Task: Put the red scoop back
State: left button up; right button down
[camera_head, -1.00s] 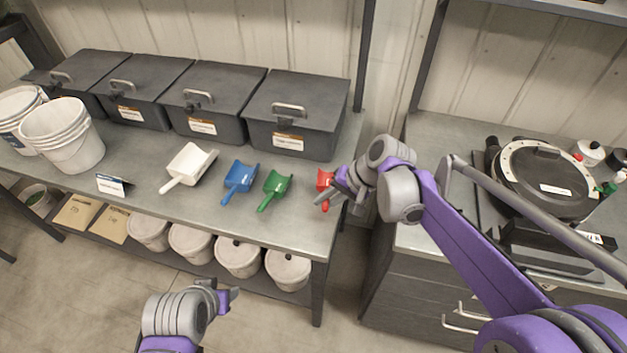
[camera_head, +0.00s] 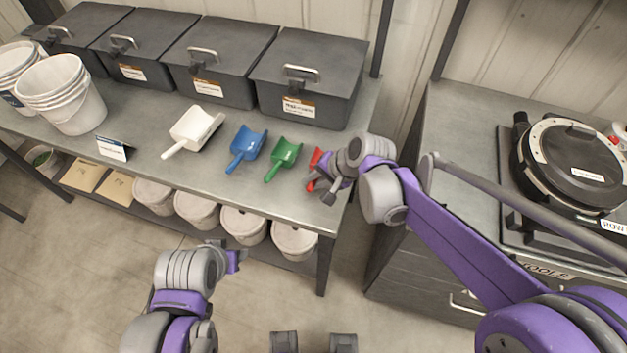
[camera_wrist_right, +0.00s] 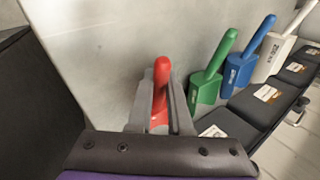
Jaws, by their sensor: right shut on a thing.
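The red scoop (camera_head: 315,159) is at the right end of a row of scoops on the grey bench, partly hidden by my right gripper. My right gripper (camera_head: 322,190) is shut on it. In the right wrist view, the red handle (camera_wrist_right: 162,75) stands between the two grey fingers (camera_wrist_right: 161,95). I cannot tell whether the scoop touches the bench. Left of it lie a green scoop (camera_head: 284,158), a blue scoop (camera_head: 246,148) and a white scoop (camera_head: 193,130). My left gripper (camera_head: 236,260) is low in front of the bench, and its jaws are unclear.
Several dark lidded bins (camera_head: 310,75) stand behind the scoops. White buckets (camera_head: 62,95) and a small sign (camera_head: 112,148) are at the left. A round black device (camera_head: 573,160) sits on the right cabinet. A gap separates bench and cabinet.

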jog(key=shift+f, duration=0.25)
jog(key=c, duration=1.1)
grip_release()
jog(key=shift+r, duration=0.3)
jog(key=p+v, duration=0.1)
jog(key=v, duration=1.1)
jog(key=s+d+f+n+h, duration=0.2)
jog(key=s+d+f, duration=0.1)
jog(key=s+d, duration=0.1)
jog(key=s+d+f+n+t+h, duration=0.1)
jog(key=s+d+f+n, duration=0.1)
jog(key=s+d, duration=0.2)
jog(key=s+d+f+n+t+h, duration=0.1)
jog(key=s+d+f+h, duration=0.1)
jog(key=s, duration=0.4)
jog(key=shift+s+d+f+n+h, duration=0.2)
jog(key=shift+d+f, duration=0.2)
jog(key=shift+d, duration=0.15)
jog(key=shift+s+d+f+n+h, duration=0.1)
jog(key=shift+s+d+f+n, duration=0.1)
jog(key=shift+d+f, duration=0.25)
